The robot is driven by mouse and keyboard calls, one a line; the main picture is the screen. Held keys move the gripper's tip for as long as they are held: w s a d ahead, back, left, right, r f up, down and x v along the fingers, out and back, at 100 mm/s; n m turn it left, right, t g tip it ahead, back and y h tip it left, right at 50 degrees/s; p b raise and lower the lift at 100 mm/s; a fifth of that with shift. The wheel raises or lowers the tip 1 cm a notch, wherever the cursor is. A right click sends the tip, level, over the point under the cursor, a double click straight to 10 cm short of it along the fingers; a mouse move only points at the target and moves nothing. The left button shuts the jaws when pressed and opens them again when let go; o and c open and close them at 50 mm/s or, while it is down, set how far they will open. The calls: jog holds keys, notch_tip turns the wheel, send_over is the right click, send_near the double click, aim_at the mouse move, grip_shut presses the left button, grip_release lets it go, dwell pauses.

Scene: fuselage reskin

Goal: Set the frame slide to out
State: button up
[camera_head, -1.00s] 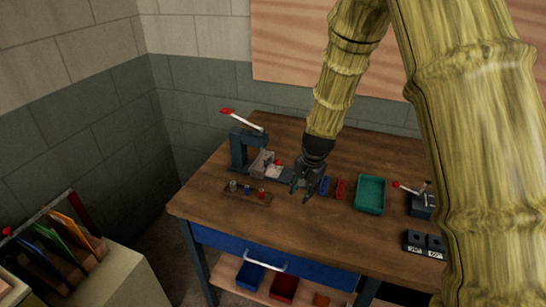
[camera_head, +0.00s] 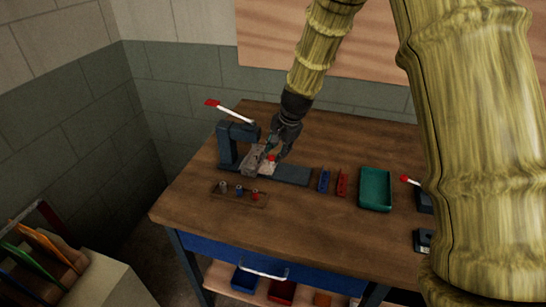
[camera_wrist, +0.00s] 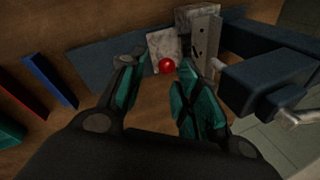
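The frame slide (camera_head: 266,169) is a pale block with a red knob (camera_head: 271,158), on the dark blue base rail (camera_head: 293,175) of the press (camera_head: 227,147). In the wrist view the red knob (camera_wrist: 167,66) stands in front of the pale slide plate (camera_wrist: 163,44). My gripper (camera_head: 276,150) is down at the knob. In the wrist view its teal-padded fingers (camera_wrist: 171,68) are apart, one on each side of the knob, with visible gaps. Whether the fingertips are level with the knob is hard to tell.
A lever with a red grip (camera_head: 213,103) rises above the press. A small rack of pegs (camera_head: 240,199) lies in front. Blue (camera_head: 323,181) and red (camera_head: 342,183) strips and a teal tray (camera_head: 375,202) are to the right.

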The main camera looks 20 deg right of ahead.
aim_at(273, 158)
jog(key=w+f, duration=0.1)
jog(key=f, duration=0.1)
jog(key=w+f, duration=0.3)
jog(key=shift+w+a+f, duration=0.15)
jog(key=shift+a+f, duration=0.2)
jog(key=shift+f, duration=0.05)
jog(key=shift+f+p, duration=0.15)
jog(key=shift+p, duration=0.15)
jog(key=shift+s+a, duration=0.1)
jog(key=shift+s, duration=0.15)
jog(key=shift+s+r, duration=0.2)
jog(key=shift+s, duration=0.35)
jog(key=shift+w+f, duration=0.6)
jog(key=shift+w, duration=0.05)
jog(key=shift+c, duration=0.2)
jog(key=shift+s+r, duration=0.25)
jog(key=shift+s, duration=0.05)
grip_shut()
jog(key=shift+w, duration=0.1)
